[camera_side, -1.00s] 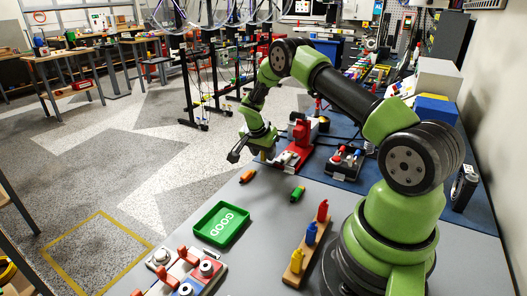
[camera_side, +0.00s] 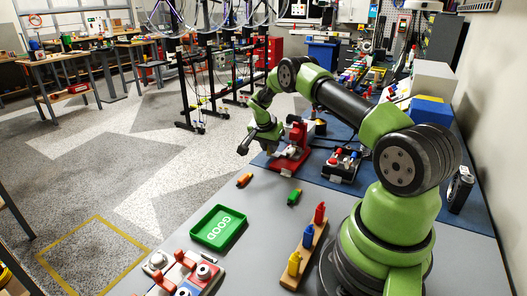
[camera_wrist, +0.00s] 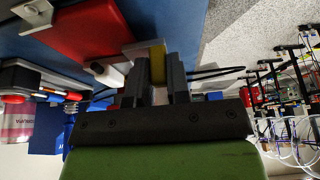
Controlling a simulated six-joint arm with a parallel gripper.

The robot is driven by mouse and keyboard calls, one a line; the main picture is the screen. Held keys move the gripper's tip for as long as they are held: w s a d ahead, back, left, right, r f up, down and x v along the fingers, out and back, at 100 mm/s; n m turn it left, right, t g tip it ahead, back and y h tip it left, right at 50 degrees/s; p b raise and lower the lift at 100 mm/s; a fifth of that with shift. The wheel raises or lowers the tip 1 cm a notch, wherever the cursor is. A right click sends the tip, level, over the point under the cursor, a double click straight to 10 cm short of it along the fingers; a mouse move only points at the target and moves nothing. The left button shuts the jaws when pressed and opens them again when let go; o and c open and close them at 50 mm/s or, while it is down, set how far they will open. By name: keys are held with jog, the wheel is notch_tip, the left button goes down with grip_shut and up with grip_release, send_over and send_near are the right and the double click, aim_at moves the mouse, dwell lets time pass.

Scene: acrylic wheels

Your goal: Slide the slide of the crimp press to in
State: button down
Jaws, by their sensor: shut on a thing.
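My gripper (camera_side: 269,146) is low at the press's left side. In the wrist view the red press body (camera_wrist: 80,35) fills the upper left. The two dark fingers of my gripper (camera_wrist: 157,66) are closed around a yellow piece (camera_wrist: 157,62), seemingly the slide's grip, beside a pale metal part (camera_wrist: 132,50). How far the slide stands in is hard to tell, as my gripper hides much of it.
A black box with red and blue knobs (camera_side: 342,164) stands right of the press.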

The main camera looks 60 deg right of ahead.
jog(key=shift+d, duration=0.55)
jog(key=shift+r, duration=0.1)
jog(key=c, duration=1.1)
grip_release()
jog(key=v, duration=1)
